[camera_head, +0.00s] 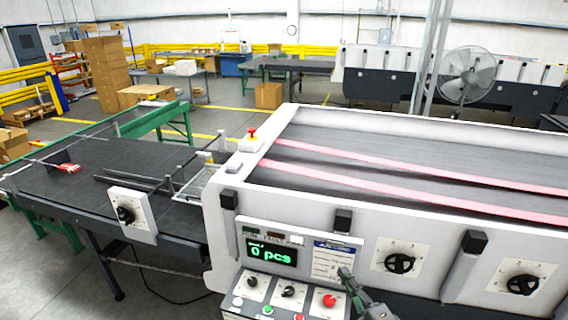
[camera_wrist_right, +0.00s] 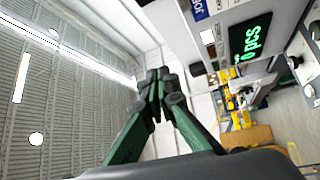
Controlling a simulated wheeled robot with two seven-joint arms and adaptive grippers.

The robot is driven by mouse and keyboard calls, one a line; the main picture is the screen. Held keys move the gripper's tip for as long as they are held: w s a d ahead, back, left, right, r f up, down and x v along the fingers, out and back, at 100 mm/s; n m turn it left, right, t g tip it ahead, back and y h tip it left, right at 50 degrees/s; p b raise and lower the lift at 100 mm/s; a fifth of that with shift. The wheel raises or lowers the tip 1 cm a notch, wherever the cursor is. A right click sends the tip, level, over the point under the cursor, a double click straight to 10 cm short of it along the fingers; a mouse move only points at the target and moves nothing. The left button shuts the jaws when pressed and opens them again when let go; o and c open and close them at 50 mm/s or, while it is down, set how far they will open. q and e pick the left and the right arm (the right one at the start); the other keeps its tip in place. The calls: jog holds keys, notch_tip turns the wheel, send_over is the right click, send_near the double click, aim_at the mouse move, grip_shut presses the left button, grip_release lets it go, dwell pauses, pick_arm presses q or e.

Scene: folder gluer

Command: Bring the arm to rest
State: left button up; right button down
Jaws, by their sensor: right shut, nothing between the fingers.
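My right gripper (camera_head: 345,273) is in the head view at the lower middle, in front of the control panel of the folder gluer (camera_head: 230,225). Its fingers are together with nothing between them. The wrist view shows the same closed green fingertips (camera_wrist_right: 156,85), pointing up past the machine's white side. The display (camera_head: 271,253) reads "0 pcs" and also shows in the wrist view (camera_wrist_right: 250,37). Whether the fingers touch the panel cannot be told. My left gripper is not in view.
Below the display are knobs and buttons, with a red knob (camera_head: 330,300) close to my right gripper. A red emergency stop (camera_head: 252,133) sits on the machine's top corner. A dark conveyor table (camera_head: 90,165) extends left. A fan (camera_head: 466,75) stands behind.

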jog(key=s+d+f+m+g+h, duration=0.2)
jog(key=s+d+f+m+h, duration=0.2)
jog(key=d+f+m+h, duration=0.35)
jog(key=s+d+f+m+g+h, duration=0.2)
jog(key=s+d+f+m+h, duration=0.15)
jog(key=d+f+m, duration=0.55)
jog(key=s+d+f+m+g, duration=0.3)
jog(key=s+d+f+g, duration=0.25)
jog(key=s+f, duration=0.4)
jog(key=s+a+f+m+g+y, duration=0.1)
jog(key=s+a+f+g, duration=0.15)
jog(key=s, duration=0.55)
jog(key=s+a+f+g+y, duration=0.1)
jog(key=s+a+f+g, duration=0.2)
jog(key=s, duration=0.5)
notch_tip(320, 180, down, 40)
jog(key=s+r+g+b, duration=0.1)
jog(key=s+b, duration=0.1)
jog(key=b, duration=0.6)
jog(key=s+f+n+g+b, duration=0.1)
jog(key=s+f+b, duration=0.4)
jog(key=s+f, duration=1.4)
notch_tip(320, 180, down, 4)
jog(key=shift+a+f+y+b, duration=0.1)
jog(key=shift+a+y+b, duration=0.1)
jog(key=shift+y+b, duration=0.15)
